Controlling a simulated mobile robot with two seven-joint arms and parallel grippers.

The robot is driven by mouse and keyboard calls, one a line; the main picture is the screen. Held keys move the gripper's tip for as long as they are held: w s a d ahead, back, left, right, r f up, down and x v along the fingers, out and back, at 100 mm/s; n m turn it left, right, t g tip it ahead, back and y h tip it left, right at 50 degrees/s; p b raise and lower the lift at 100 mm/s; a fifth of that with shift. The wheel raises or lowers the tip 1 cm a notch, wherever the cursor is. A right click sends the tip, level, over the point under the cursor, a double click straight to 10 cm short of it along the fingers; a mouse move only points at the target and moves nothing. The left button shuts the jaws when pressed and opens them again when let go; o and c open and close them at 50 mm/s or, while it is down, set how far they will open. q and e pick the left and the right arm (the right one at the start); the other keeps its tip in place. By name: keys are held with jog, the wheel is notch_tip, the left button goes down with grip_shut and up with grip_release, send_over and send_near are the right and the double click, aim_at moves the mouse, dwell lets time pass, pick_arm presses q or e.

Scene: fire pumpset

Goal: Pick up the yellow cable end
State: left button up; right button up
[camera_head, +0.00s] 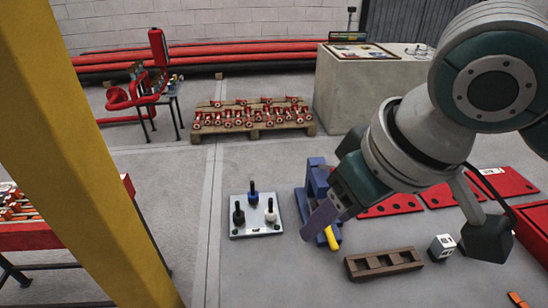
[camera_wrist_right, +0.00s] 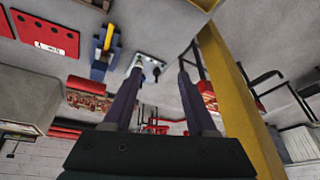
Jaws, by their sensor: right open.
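The yellow cable end (camera_head: 331,238) shows as a short yellow piece at the blue stand (camera_head: 317,176), partly hidden behind my right gripper (camera_head: 318,218) in the head view. In the right wrist view, which is upside down, the yellow cable end (camera_wrist_right: 109,37) is at the blue stand (camera_wrist_right: 99,66), left of the fingers. My right gripper (camera_wrist_right: 160,73) is open with nothing between its fingers. It appears apart from the cable end in the wrist view. My left gripper is not in view.
A white plate (camera_head: 241,230) with black, blue and white plugs lies left of the stand. A brown slotted block (camera_head: 384,263) and a white cube (camera_head: 442,246) lie to the right, near red panels (camera_head: 437,196). A yellow post (camera_head: 85,150) crosses the left side.

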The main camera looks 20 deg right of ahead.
jog(key=w+d+f+m+h+b, duration=0.1)
jog(key=w+d+f+b, duration=0.1)
jog(key=f+b, duration=0.35)
jog(key=w+d+f+m+b, duration=0.1)
jog(key=w+d+f+b, duration=0.2)
jog(key=f+b, duration=0.25)
jog(key=m+h+b, duration=0.1)
jog(key=m+b, duration=0.2)
jog(key=b, duration=0.6)
send_near(333, 240)
jog(key=b+x, duration=0.2)
jog(key=x, duration=0.6)
jog(key=shift+f+b, duration=0.2)
jog(key=shift+b, duration=0.15)
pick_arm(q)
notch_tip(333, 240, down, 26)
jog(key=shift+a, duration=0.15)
pick_arm(e)
grip_shut()
